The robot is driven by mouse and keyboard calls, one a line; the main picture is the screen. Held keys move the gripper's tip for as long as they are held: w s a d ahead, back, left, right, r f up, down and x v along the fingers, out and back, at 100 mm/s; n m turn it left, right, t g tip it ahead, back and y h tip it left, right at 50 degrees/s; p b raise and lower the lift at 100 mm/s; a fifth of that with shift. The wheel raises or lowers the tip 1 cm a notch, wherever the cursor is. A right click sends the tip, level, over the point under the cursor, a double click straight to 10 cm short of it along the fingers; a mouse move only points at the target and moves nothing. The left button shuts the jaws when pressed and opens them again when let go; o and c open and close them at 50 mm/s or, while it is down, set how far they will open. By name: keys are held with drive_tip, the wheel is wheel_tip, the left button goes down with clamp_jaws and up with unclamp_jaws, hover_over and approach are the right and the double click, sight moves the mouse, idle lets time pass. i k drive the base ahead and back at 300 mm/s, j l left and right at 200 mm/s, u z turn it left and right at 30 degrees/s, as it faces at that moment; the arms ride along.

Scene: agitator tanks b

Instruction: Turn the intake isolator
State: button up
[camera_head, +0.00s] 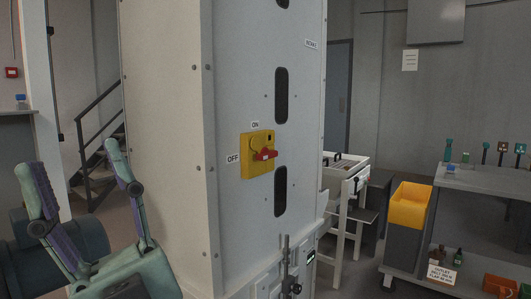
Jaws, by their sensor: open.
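The isolator is a yellow plate (251,170) with a red rotary handle (264,154), mounted on the right-hand face of a tall pale cabinet (235,70). An "ON" label (255,125) sits above the plate and an "OFF" label (233,159) to its left. The red handle points roughly sideways to the right, away from both labels. My gripper (68,160) is at the lower left, with its two green and purple fingers spread and pointing up. It is empty and well apart from the isolator, left of the cabinet's corner.
Dark oval slots (281,95) run up the cabinet face. A latch handle (287,270) sticks out low on the cabinet. At right stand a grey cart (480,180) and a yellow bin (409,205). Stairs with a railing (95,105) are behind at left.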

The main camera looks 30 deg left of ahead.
sight(264, 154)
drive_tip(key=i+j, duration=0.15)
drive_tip(key=j, duration=0.15)
drive_tip(key=i+j, duration=0.15)
drive_tip(key=j, duration=0.2)
drive_tip(key=i+j, duration=0.15)
drive_tip(key=j, duration=0.15)
drive_tip(key=i+j+z, duration=0.1)
drive_tip(key=j, duration=0.25)
